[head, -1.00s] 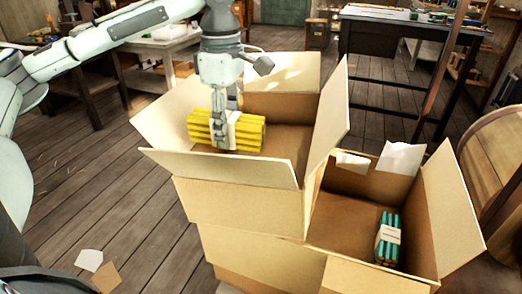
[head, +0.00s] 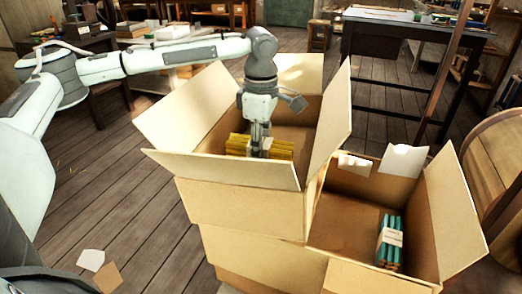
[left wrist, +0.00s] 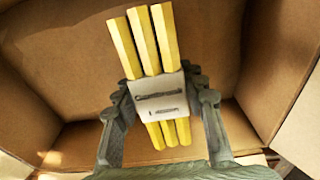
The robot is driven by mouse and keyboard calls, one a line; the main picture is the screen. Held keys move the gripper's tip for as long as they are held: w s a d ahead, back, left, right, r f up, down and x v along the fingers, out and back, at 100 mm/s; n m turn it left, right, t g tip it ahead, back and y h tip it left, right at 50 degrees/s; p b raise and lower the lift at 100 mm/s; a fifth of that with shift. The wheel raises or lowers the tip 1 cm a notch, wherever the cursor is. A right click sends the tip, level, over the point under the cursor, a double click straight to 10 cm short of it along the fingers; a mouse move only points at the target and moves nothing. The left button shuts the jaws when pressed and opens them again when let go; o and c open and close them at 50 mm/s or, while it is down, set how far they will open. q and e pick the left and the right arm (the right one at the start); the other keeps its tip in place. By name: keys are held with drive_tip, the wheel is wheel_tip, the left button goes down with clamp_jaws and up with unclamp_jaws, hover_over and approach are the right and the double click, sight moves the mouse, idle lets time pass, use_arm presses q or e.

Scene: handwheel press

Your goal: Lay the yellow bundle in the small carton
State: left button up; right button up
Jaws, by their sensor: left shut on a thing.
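The yellow bundle (head: 280,149), several sticks held by a pale paper band, is inside the upper open carton, which looks like the small carton (head: 240,209). My left gripper (head: 260,147) points down into this carton and is shut on the bundle. In the left wrist view the bundle (left wrist: 153,40) lies between the fingers (left wrist: 160,105), which grip at its printed band. I cannot tell whether the bundle touches the carton floor (left wrist: 75,100). My right gripper is not in view.
A larger open carton (head: 265,250) stands below and to the right, with a teal bundle (head: 390,243) in it. Raised flaps (head: 333,115) surround the upper carton. A barrel (head: 495,165) stands at the right, a dark table (head: 410,35) behind.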

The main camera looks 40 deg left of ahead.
use_arm(q)
drive_tip(key=shift+f, duration=0.45)
drive_tip(key=shift+f, duration=0.1)
drive_tip(key=o, duration=1.3)
wheel_tip(320, 180, up, 13)
drive_tip(key=shift+r, duration=0.1)
